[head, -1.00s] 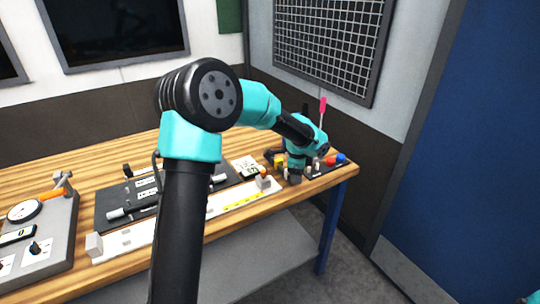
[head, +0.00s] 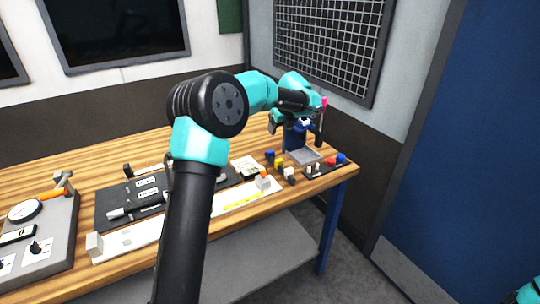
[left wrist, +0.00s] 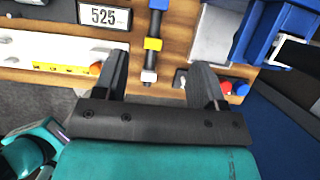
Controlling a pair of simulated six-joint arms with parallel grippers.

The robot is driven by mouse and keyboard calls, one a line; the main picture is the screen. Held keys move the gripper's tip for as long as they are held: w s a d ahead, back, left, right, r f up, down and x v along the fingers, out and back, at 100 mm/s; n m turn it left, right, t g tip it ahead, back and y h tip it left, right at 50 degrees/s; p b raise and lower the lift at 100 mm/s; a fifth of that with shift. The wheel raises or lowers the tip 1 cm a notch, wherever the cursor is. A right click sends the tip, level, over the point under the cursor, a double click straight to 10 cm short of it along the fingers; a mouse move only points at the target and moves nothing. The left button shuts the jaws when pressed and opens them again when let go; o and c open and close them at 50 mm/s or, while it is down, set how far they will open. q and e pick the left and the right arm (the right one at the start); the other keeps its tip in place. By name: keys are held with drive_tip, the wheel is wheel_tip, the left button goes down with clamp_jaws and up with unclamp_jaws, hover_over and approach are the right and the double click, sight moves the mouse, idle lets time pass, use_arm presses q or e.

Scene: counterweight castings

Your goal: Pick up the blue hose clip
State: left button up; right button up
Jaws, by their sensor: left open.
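The blue hose clip (head: 269,154) stands on the wooden bench at the back of a short row, behind a yellow piece (head: 278,162) and a pale one with a dark part (head: 289,174). My left gripper (head: 287,122) is raised above the bench near the blue bin, apart from the clip. In the left wrist view its jaws (left wrist: 159,64) are open with nothing between them.
A blue bin (head: 296,138) and a grey tray (head: 303,156) stand close right of the clip. A dark block with red (head: 331,161) and blue knobs lies at the bench corner. A display reading 525 (left wrist: 104,16) and a white rail (head: 200,212) are left of the row.

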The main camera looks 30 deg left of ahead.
sight(271, 152)
use_arm(q)
drive_tip(key=x, duration=1.2)
drive_tip(key=shift+d, duration=0.1)
drive_tip(key=shift+f, duration=0.1)
drive_tip(key=shift+a+x, duration=0.1)
drive_tip(key=shift+x, duration=1.2)
drive_tip(key=shift+a+x, duration=0.15)
drive_tip(key=shift+x, duration=1.15)
drive_tip(key=shift+c, duration=0.3)
drive_tip(key=c, duration=0.7)
